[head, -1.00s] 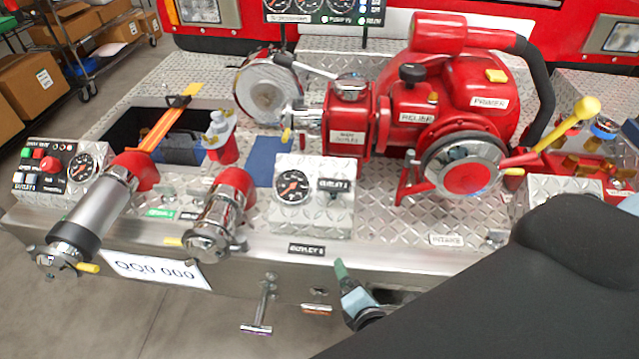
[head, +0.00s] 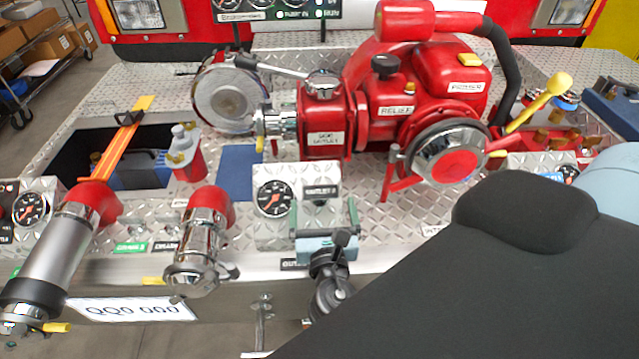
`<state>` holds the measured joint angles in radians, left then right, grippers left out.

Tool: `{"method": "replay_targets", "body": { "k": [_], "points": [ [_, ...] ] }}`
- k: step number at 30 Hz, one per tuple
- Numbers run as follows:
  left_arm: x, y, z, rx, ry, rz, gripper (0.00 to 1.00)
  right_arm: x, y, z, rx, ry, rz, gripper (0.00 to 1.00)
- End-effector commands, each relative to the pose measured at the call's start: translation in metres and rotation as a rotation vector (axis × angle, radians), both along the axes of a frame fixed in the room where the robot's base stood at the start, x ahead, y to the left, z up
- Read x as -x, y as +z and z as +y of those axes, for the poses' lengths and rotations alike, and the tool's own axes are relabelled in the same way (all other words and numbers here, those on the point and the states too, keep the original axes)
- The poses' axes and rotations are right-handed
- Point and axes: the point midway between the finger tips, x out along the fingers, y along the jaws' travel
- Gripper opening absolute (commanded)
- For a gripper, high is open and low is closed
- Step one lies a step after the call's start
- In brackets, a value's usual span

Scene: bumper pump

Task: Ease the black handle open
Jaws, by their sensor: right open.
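A lever with a chrome shaft and a black handle (head: 245,60) at its end sits on top of the red main outlet valve (head: 322,118). The handle points left and up, over the round chrome cap (head: 226,98). My right gripper (head: 326,218) is open and empty, in front of the outlet gauge box, well below and to the right of the handle. It is not touching the lever. My left gripper is not in view.
The red pump (head: 445,85) with its black relief knob (head: 385,67) and yellow lever (head: 545,100) stands right of the valve. Two chrome outlets (head: 196,250) (head: 62,245) stand at the left. The gauge box (head: 270,228) lies behind my gripper.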

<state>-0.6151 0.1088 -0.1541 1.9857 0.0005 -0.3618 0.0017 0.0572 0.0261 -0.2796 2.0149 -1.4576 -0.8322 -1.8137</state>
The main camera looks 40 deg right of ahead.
Motion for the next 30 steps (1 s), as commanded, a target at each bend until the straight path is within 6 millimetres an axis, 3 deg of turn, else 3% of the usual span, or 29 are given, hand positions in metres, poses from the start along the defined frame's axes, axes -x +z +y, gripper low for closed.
{"method": "replay_targets", "body": {
  "k": [12,25,30],
  "points": [
    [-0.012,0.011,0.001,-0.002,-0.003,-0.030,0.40,-0.050,0.002,-0.030,-0.001,0.000,-0.003,0.95],
    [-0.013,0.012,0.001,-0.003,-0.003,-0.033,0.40,-0.059,0.001,-0.036,-0.003,0.001,-0.002,0.95],
    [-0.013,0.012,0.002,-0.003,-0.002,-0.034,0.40,-0.058,0.001,-0.036,-0.003,0.000,-0.002,0.74]
  ]
}}
